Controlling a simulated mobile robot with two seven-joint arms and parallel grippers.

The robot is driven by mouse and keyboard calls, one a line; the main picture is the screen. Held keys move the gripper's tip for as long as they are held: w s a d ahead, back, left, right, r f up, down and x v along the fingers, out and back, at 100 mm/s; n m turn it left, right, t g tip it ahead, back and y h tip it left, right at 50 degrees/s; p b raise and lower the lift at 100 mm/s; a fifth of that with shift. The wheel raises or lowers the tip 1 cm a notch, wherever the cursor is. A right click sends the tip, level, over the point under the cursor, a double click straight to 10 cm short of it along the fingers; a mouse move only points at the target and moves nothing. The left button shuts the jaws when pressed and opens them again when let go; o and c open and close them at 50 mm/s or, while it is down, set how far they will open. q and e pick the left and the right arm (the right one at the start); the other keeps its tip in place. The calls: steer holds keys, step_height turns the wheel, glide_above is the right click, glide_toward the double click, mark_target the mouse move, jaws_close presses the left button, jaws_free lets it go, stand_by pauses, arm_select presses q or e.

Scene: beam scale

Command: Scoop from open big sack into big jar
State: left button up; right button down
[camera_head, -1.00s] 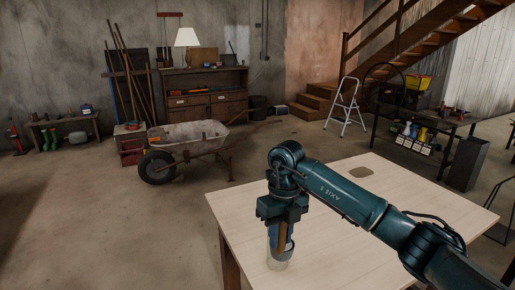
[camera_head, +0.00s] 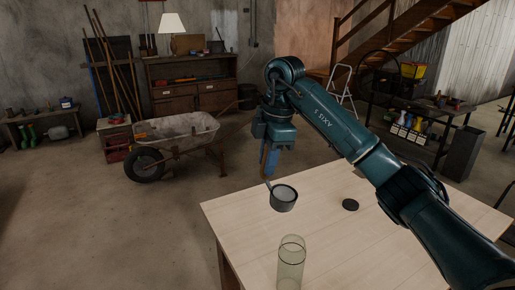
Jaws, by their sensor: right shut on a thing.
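My right gripper (camera_head: 270,160) is raised above the table's far left edge, pointing down. It is shut on the handle of a scoop (camera_head: 284,201), a small dark round cup with a pale grey inside. The cup's open side faces up; I cannot tell how full it is. The big jar (camera_head: 290,264), a clear, slightly greenish glass cylinder, stands upright and open near the table's front left edge. The scoop is beyond the jar and apart from it. The big sack and my left gripper are not in view.
The tabletop around the jar is otherwise clear. A wheelbarrow (camera_head: 174,137) stands on the floor at the back left. A stepladder (camera_head: 341,84) and shelf are behind.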

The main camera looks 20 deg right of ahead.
mark_target(281, 192)
steer(key=shift+d+f, duration=0.1)
steer(key=shift+f, duration=0.25)
steer(key=s+f+t, duration=0.1)
steer(key=f, duration=0.1)
steer(key=s+d+f+t+y, duration=0.1)
steer(key=f, duration=0.1)
steer(key=d+f+y, duration=0.1)
steer(key=f, duration=0.1)
steer(key=shift+s+f+t+b, duration=0.2)
steer(key=shift+s+t+b, duration=0.1)
steer(key=shift+s+t, duration=0.1)
steer(key=shift+s+y, duration=0.1)
steer(key=shift+y, duration=0.2)
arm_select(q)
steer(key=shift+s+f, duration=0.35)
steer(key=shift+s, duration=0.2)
arm_select(e)
steer(key=shift+f, duration=0.3)
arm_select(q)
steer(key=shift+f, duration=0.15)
